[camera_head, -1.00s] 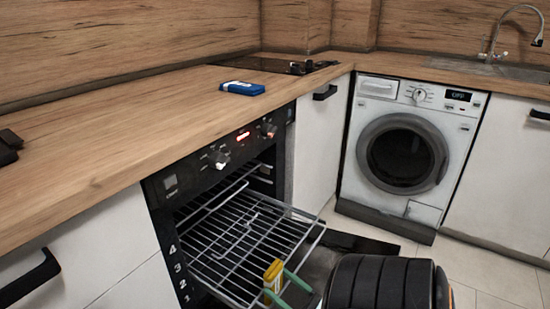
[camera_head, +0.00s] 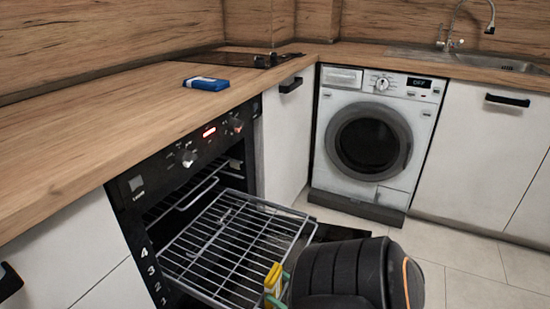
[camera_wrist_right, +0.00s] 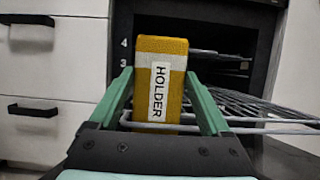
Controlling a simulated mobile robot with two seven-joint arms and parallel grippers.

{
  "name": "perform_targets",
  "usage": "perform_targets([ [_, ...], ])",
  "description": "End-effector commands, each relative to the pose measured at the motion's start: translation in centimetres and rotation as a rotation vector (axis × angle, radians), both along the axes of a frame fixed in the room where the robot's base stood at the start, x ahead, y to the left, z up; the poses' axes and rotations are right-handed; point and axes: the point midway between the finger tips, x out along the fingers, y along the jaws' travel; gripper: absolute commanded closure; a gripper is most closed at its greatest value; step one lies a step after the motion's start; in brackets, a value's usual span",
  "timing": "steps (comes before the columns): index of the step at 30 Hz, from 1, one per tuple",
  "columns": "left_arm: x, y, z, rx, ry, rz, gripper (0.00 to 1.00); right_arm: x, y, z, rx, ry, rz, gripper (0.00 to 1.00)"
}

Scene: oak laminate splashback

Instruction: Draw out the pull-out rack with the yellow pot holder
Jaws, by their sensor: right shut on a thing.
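The wire pull-out rack (camera_head: 232,240) stands well out of the open black oven (camera_head: 150,205), roughly level. The yellow pot holder (camera_head: 273,278), marked HOLDER in the wrist view (camera_wrist_right: 160,85), is upright at the rack's front edge. My right gripper (camera_head: 276,288) is shut on the pot holder, with green fingers on both sides of it in the wrist view (camera_wrist_right: 160,78). The rack's front bar passes by the holder there; whether the holder wraps the bar is hidden. My left gripper is not in view.
The oven door (camera_head: 337,233) is lowered, partly hidden by my right arm. A washing machine (camera_head: 370,140) stands at the back. Tiled floor (camera_head: 465,270) is clear at right.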

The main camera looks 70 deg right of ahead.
Motion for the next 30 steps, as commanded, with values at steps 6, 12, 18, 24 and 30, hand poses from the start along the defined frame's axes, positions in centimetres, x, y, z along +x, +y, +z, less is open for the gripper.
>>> perform_targets([
  [6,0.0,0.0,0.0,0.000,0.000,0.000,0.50,-1.2,0.1,0.0,0.000,0.000,0.000,0.77],
  [12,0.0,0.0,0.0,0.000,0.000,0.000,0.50,-1.3,0.1,0.0,0.000,0.000,0.000,0.77],
  [18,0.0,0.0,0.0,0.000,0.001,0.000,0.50,-1.2,0.1,0.1,0.000,-0.001,0.000,0.77],
  [24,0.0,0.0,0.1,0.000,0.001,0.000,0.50,-0.9,0.1,0.3,0.000,-0.001,0.000,0.77],
  [30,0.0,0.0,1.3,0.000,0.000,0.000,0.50,-0.9,0.1,1.5,0.000,-0.001,0.001,0.77],
])
